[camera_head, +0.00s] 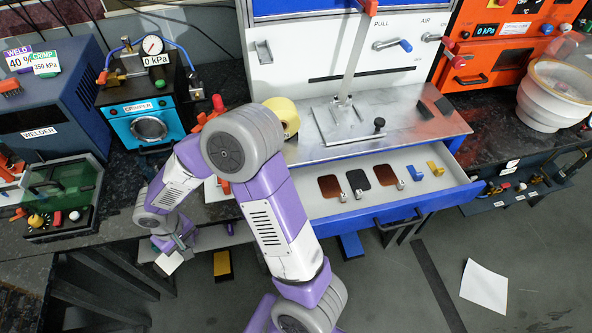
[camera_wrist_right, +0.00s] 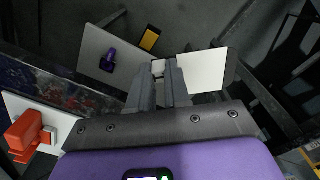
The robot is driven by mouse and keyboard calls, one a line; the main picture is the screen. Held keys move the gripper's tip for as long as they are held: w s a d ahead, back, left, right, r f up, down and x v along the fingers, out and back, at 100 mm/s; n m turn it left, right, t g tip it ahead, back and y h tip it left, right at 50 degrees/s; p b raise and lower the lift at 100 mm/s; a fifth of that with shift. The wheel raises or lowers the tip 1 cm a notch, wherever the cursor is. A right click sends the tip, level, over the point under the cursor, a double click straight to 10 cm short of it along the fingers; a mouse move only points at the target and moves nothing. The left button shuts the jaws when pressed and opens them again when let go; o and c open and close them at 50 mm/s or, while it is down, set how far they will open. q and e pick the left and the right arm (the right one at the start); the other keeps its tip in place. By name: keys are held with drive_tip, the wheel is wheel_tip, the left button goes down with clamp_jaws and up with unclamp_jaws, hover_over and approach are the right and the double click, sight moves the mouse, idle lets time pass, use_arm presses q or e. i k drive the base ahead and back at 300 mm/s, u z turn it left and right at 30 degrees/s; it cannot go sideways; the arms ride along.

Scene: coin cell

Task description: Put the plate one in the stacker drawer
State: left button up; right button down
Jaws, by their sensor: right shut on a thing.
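The stacker drawer (camera_head: 446,184) is pulled open below the metal-topped machine. Its pale tray holds brown and black flat pieces and small metal, blue and yellow clips. My right arm reaches across to the left, and my right gripper (camera_head: 178,251) is beyond the bench's front edge, away from the drawer. It is shut on a small white plate (camera_head: 168,263), which I take as plate one. In the right wrist view the plate (camera_wrist_right: 205,71) sticks out to the right of the fingers (camera_wrist_right: 165,82). My left gripper is not in view.
A white sheet (camera_head: 485,287) lies on the floor. A pale plate with a purple piece (camera_wrist_right: 105,60) and a red clamp (camera_wrist_right: 28,130) are near the gripper. The welder (camera_head: 45,125) and crimper (camera_head: 145,115) stand left, a white bowl (camera_head: 555,95) right. My arm partly hides the drawer's left end.

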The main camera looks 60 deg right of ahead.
sight(302, 201)
drive_tip(key=k, duration=1.6)
drive_tip(key=u, duration=0.55)
drive_tip(key=i, duration=2.1)
drive_tip(key=z, duration=2.35)
